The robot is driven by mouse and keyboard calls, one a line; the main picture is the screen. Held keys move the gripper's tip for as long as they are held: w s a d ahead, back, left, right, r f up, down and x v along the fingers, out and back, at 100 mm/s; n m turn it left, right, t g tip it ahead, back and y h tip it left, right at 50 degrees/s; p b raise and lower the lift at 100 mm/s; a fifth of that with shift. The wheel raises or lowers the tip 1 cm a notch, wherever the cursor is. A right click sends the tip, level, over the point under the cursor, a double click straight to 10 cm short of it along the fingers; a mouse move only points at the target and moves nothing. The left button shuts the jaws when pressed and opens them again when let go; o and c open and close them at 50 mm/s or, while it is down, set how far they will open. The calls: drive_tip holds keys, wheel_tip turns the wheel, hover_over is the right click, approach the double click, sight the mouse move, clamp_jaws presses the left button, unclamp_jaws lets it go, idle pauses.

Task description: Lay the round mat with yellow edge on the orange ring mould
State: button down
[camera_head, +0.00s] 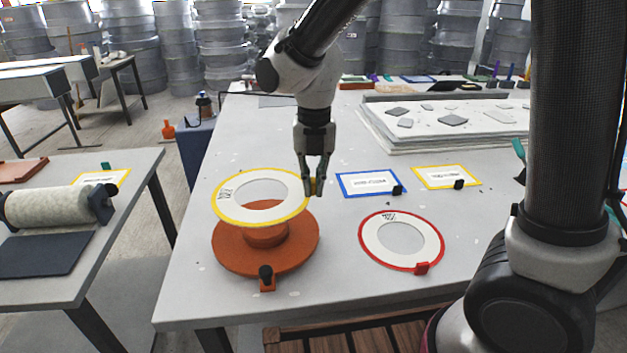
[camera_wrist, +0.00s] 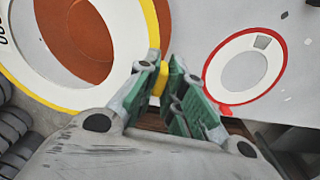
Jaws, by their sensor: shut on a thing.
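My gripper (camera_head: 315,188) is shut on a small yellow tab at the mat's right side. The tab also shows between the green finger pads in the wrist view (camera_wrist: 159,80). The orange ring mould (camera_head: 228,250) stands on the table below the mat, with a wide flange and a raised centre. The mat appears held above the mould, shifted slightly left of its centre; the exact gap is hard to tell. The mat hides part of the mould's top.
A round mat with red edge (camera_head: 367,239) lies on the table to the right. Blue-edged (camera_head: 343,187) and yellow-edged (camera_head: 420,180) rectangular mats lie behind it. Stacked white slabs (camera_head: 385,140) fill the back right. A side table (camera_head: 110,240) stands left.

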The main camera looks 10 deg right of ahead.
sight(313, 229)
drive_tip(key=shift+f, duration=0.1)
drive_tip(key=shift+f, duration=5.1)
drive_tip(key=shift+f, duration=0.25)
drive_tip(key=c, duration=1.5)
unclamp_jaws()
drive_tip(key=shift+o, duration=0.2)
wheel_tip(313, 229, up, 12)
